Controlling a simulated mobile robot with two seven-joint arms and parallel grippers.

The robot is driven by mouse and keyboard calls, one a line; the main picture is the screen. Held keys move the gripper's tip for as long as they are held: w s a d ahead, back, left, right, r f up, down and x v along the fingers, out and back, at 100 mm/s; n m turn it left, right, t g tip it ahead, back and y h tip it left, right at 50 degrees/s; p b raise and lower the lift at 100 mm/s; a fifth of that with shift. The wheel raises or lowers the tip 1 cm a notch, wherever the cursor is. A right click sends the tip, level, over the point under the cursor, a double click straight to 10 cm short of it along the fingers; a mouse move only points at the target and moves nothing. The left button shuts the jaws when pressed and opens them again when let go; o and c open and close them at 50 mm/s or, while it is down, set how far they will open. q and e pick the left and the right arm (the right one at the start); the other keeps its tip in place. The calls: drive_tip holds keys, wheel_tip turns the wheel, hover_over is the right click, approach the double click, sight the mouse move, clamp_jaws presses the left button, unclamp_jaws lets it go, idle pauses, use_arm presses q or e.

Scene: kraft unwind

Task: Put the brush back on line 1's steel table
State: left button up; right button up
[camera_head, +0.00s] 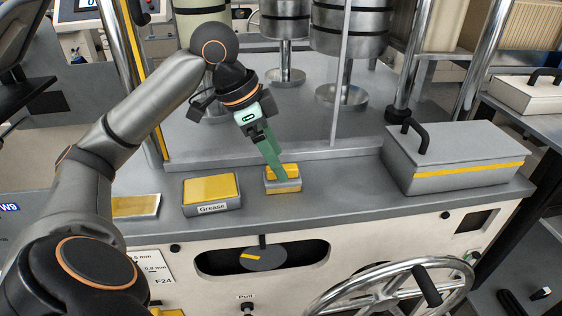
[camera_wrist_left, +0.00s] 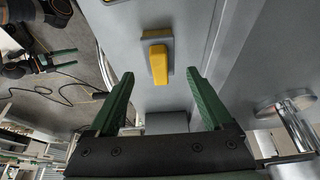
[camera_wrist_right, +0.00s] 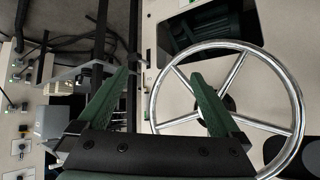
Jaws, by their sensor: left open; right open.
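A small block with a yellow top and a grey lower part (camera_head: 283,187), which looks like the brush, sits on the grey metal top (camera_head: 345,190) of the machine. My left gripper (camera_head: 275,166) points down at it from above, its fingertips overlapping its far edge in the head view. In the left wrist view the yellow part (camera_wrist_left: 158,62) lies between the open, empty fingers (camera_wrist_left: 160,74), seemingly beyond their tips. Contact cannot be told. My right gripper (camera_wrist_right: 158,75) is open and empty in the right wrist view, and does not show in the head view.
A yellow-topped grease box (camera_head: 211,192) stands left of the block. A large grey lidded box (camera_head: 455,160) with a black handle stands right. A metal post (camera_head: 340,80) rises behind. A handwheel (camera_head: 390,295) is at the front; it also shows in the right wrist view (camera_wrist_right: 285,75).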

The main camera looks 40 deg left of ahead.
use_arm(q)
drive_tip(key=p+v, duration=0.2)
drive_tip(key=v, duration=0.7)
use_arm(e)
drive_tip(key=shift+s+d+r, duration=0.2)
drive_tip(key=shift+d+r, duration=0.05)
drive_tip(key=shift+d, duration=0.2)
drive_tip(key=shift+s+d+r, duration=0.2)
drive_tip(key=shift+d+r, duration=0.05)
drive_tip(key=shift+d, duration=0.2)
use_arm(q)
drive_tip(key=shift+f, duration=0.15)
use_arm(e)
drive_tip(key=shift+s, duration=0.15)
